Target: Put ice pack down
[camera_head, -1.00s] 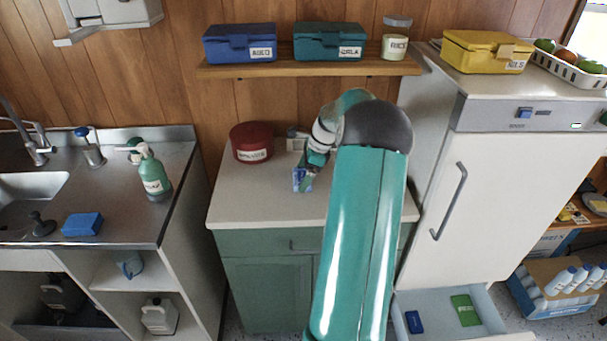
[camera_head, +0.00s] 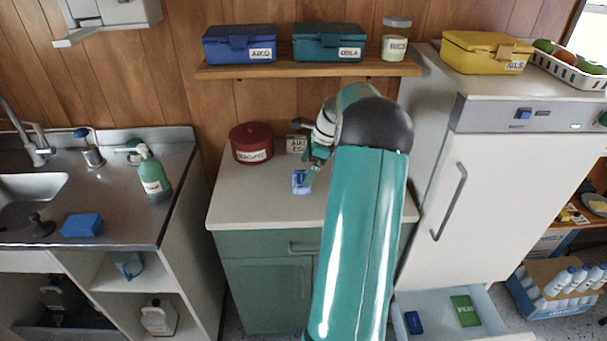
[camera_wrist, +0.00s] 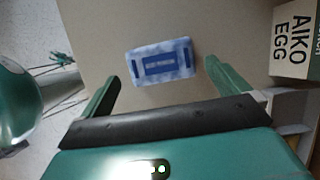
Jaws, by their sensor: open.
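The ice pack (camera_wrist: 162,62), pale blue-white with a dark blue label, lies on the light countertop (camera_head: 240,200) of the green cabinet. It also shows in the head view (camera_head: 300,182), in front of the red tin. My gripper (camera_wrist: 158,85) is open, its two green fingers apart on either side of the pack's near edge, with the pack just beyond the fingertips. In the head view my gripper (camera_head: 310,170) is above and right of the pack, partly hidden by my arm.
A red tin (camera_head: 251,143) and a card box marked AIKO EGG (camera_wrist: 294,42) stand behind the pack. Lunchboxes and a jar sit on the shelf (camera_head: 310,68) above. The fridge (camera_head: 500,190) stands right, with an open drawer (camera_head: 470,334) below. The counter's front left is clear.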

